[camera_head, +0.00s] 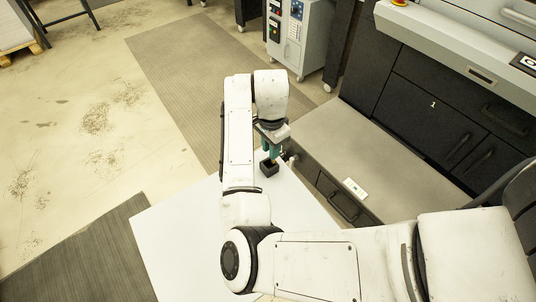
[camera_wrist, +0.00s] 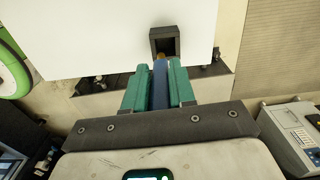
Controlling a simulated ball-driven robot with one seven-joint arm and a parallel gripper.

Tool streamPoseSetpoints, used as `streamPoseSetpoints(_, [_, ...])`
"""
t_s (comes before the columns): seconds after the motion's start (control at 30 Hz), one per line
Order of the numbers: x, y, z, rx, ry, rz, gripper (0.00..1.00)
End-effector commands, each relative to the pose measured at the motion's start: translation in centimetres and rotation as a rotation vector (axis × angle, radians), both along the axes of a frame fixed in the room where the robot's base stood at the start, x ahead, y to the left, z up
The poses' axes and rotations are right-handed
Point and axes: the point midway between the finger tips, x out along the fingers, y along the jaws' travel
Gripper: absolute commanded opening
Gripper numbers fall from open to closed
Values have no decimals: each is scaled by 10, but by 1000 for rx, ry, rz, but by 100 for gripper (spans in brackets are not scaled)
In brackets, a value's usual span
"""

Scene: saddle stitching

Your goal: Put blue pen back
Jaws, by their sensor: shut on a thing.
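My gripper (camera_wrist: 158,67) has green fingers shut on a blue pen (camera_wrist: 160,88), which lies between them in the wrist view. A small brownish-orange bit shows just past the fingertips; I cannot tell whether it is part of the pen. A black square holder (camera_wrist: 153,44) with an open, dark inside is just beyond the fingertips. In the head view the holder (camera_head: 268,169) stands on a white tabletop (camera_head: 180,245), close below my gripper (camera_head: 269,153). The pen cannot be made out there, and whether it touches the holder is unclear.
A grey-topped bench (camera_head: 345,135) with dark drawers stands right of the white table, carrying a small white plate (camera_head: 355,188). A large dark machine (camera_head: 430,100) stands behind it. A grey control cabinet (camera_head: 288,38) is at the back. The tabletop left of the holder is clear.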

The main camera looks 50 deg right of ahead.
Motion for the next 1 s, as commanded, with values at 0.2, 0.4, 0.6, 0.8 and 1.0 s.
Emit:
streamPoseSetpoints(0.2, [10, 2, -16, 1, 1, 1, 0])
streamPoseSetpoints(0.4, [9, 1, -39, 1, 0, 2, 0])
streamPoseSetpoints(0.6, [9, 1, -41, 1, -1, 1, 0])
streamPoseSetpoints(0.8, [9, 1, -45, 0, -1, 1, 0])
streamPoseSetpoints(1.0, [9, 1, -44, 1, -1, 1, 43])
